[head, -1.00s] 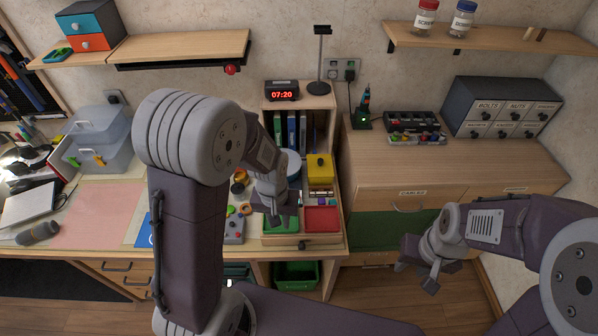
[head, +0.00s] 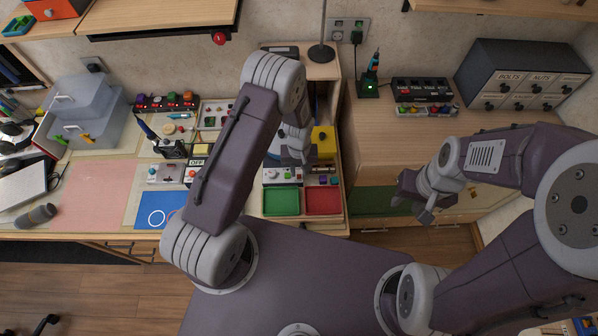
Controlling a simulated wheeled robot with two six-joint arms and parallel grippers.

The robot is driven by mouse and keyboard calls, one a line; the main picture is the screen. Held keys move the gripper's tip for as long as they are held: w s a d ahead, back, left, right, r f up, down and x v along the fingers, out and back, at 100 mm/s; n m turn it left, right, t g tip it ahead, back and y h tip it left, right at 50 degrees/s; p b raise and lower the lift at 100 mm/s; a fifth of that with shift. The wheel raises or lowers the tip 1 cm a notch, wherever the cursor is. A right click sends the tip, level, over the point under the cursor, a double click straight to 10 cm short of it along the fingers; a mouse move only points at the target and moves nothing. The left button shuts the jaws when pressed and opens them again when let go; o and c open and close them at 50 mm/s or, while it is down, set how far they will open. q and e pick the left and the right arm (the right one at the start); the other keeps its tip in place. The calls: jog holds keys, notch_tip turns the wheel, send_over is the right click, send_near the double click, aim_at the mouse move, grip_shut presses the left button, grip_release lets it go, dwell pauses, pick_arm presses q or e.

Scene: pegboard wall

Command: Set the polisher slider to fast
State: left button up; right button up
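A small light-grey control box (head: 283,176) with a green knob and a red part stands just behind the green tray on the desk. I cannot tell whether it carries the polisher slider; no slider or fast mark can be read at this size.
A green tray (head: 281,203) and a red tray (head: 323,201) lie at the desk's front. A yellow box (head: 323,140) stands behind. More control boxes (head: 166,173) and an OFF sign (head: 200,149) are left of my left arm. The pink mat (head: 100,190) is clear.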

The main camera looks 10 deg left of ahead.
aim_at(299, 176)
pick_arm(q)
jog(key=f, duration=0.1)
jog(key=w+f, duration=0.1)
jog(key=f, duration=0.1)
jog(key=shift+a, duration=0.15)
jog(key=shift+s+f, duration=0.1)
jog(key=shift+s, duration=0.45)
jog(key=shift+w, duration=0.2)
grip_shut()
dwell(0.6)
